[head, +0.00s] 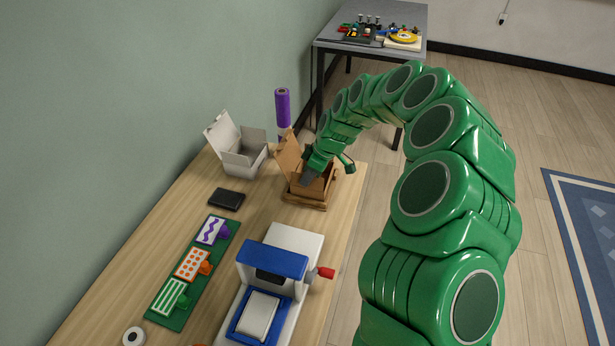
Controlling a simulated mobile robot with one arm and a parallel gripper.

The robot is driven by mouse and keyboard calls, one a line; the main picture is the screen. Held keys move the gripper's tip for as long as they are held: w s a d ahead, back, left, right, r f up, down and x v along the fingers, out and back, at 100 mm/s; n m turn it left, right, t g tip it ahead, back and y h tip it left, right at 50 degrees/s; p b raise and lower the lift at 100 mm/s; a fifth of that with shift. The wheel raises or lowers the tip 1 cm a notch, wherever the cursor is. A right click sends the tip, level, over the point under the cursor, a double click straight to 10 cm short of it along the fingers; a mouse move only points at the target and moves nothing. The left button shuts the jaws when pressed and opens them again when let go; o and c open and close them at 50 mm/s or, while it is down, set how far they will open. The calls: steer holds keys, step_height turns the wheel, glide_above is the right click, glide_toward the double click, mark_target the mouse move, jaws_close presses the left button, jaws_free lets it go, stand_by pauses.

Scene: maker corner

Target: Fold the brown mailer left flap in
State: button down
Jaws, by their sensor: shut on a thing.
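The brown mailer (306,204) is an open cardboard box near the right edge of the wooden table, with its lid (287,152) standing up at the back left. My green arm reaches over it from the right. The fingertips and much of the mailer's inside are hidden by the gripper, so I cannot tell exactly how the flap is angled.
A white open box (243,158) and a purple roll (283,108) stand behind the mailer. A black case (226,199), a green board (184,305) with pattern cards and a blue-and-white machine (272,262) with a red handle lie in front. A grey table (402,14) stands farther back.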

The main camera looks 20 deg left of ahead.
steer(key=shift+w+f+g, duration=0.1)
steer(key=shift+w+g, duration=0.05)
steer(key=shift+g, duration=0.25)
steer(key=shift+w+f+m+g, duration=0.15)
steer(key=shift+w+m+g, duration=0.35)
steer(key=shift+g, duration=0.8)
steer(key=shift+w+f+g, duration=0.15)
steer(key=shift+w+g, duration=0.15)
steer(key=shift+g, duration=0.45)
steer(key=shift+w+f+g, duration=0.15)
steer(key=shift+w+g, duration=0.15)
steer(key=shift+g, duration=0.45)
steer(key=shift+m+g, duration=0.3)
steer(key=shift+g, duration=0.1)
steer(key=c, duration=1.4)
jaws_free()
steer(key=shift+o, duration=0.2)
